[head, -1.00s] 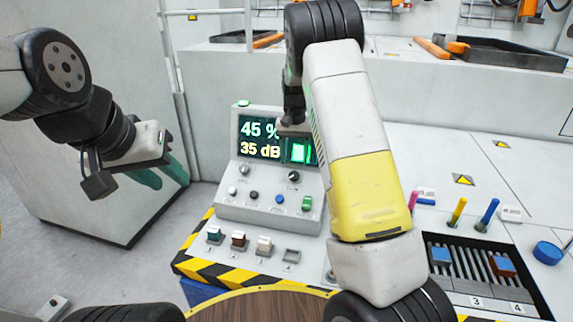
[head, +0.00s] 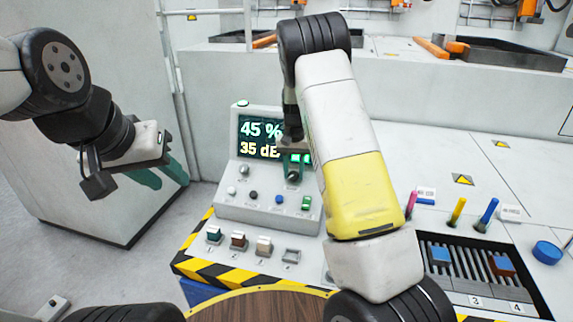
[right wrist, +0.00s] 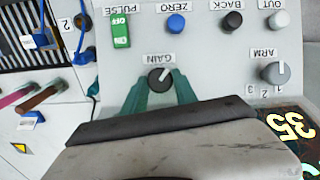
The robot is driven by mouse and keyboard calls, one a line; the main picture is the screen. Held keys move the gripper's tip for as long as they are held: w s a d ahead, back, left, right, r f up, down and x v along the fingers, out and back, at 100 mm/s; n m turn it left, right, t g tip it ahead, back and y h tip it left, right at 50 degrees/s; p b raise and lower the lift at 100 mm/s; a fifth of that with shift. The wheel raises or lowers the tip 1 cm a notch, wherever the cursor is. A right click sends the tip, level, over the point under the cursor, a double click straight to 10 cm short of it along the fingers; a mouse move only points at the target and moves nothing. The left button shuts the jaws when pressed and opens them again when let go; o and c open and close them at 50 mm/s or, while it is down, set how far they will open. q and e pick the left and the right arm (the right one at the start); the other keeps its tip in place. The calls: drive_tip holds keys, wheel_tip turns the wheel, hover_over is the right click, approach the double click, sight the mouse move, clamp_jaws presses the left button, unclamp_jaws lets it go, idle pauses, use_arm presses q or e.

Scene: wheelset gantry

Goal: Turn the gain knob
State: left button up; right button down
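The black GAIN knob (right wrist: 158,78) has a pale pointer mark and sits on the grey control panel (head: 231,209). It also shows in the head view (head: 293,176), just under the screen. My right gripper (right wrist: 158,82) has its green fingers apart, one on each side of the knob, with small gaps that look clear. In the head view my right gripper (head: 293,160) comes down in front of the screen (head: 262,134), which reads 45 % and 35 dB and is partly hidden. My left gripper (head: 158,176) hangs far left of the panel, its green fingers apart and empty.
An ARM knob (right wrist: 275,72), a green PULSE switch (right wrist: 121,30) and ZERO (right wrist: 177,22), BACK (right wrist: 232,20) and OUT (right wrist: 279,20) buttons surround the knob. A slotted rack (head: 470,265) and coloured pegs stand right.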

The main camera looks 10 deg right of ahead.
idle(0.3)
drive_tip(key=m, duration=0.2)
drive_tip(key=m+t+y, duration=0.1)
drive_tip(key=m, duration=0.1)
drive_tip(key=shift+s+d+y, duration=0.1)
drive_tip(key=shift+d+y, duration=0.05)
drive_tip(key=shift+y, duration=0.15)
drive_tip(key=shift+s+m+t+y, duration=0.1)
drive_tip(key=shift+m+t+y, duration=0.35)
drive_tip(key=shift+m, duration=1.05)
drive_tip(key=c, duration=1)
unclamp_jaws()
